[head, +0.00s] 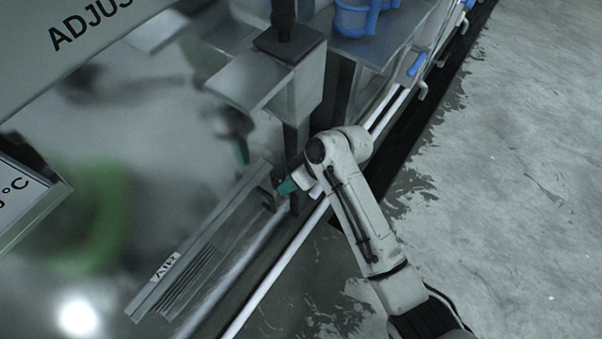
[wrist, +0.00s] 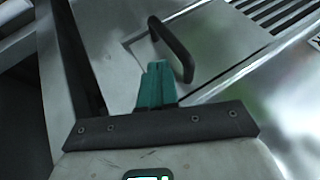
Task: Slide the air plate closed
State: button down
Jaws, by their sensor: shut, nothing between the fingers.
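The air plate (wrist: 213,38) is a smooth metal sheet with a raised black bar handle (wrist: 172,48), seen in the wrist view. It lies beside a row of open dark slots (wrist: 285,12). In the head view these slots (head: 190,278) run along a metal panel marked AIR (head: 165,267). My gripper (wrist: 156,68) has teal fingers, closed together with nothing held. Its fingertips are just below and left of the handle in the wrist view; I cannot tell whether they touch it. In the head view my gripper (head: 284,187) is at the panel's upper right end, where the arm partly hides the plate.
A white rail (head: 275,265) runs along the machine's edge beside my arm. A dark post and metal box (head: 300,95) rise above the panel. A blue container (head: 360,18) stands farther back. The grey floor (head: 510,200) at right is open, with stained patches.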

jog(key=shift+s+a, duration=0.5)
jog(key=shift+a, duration=0.05)
jog(key=s+a+p, duration=0.8)
jog(key=s+a, duration=0.4)
jog(key=s, duration=0.4)
jog(key=shift+s+a, duration=0.2)
jog(key=shift+a, duration=0.15)
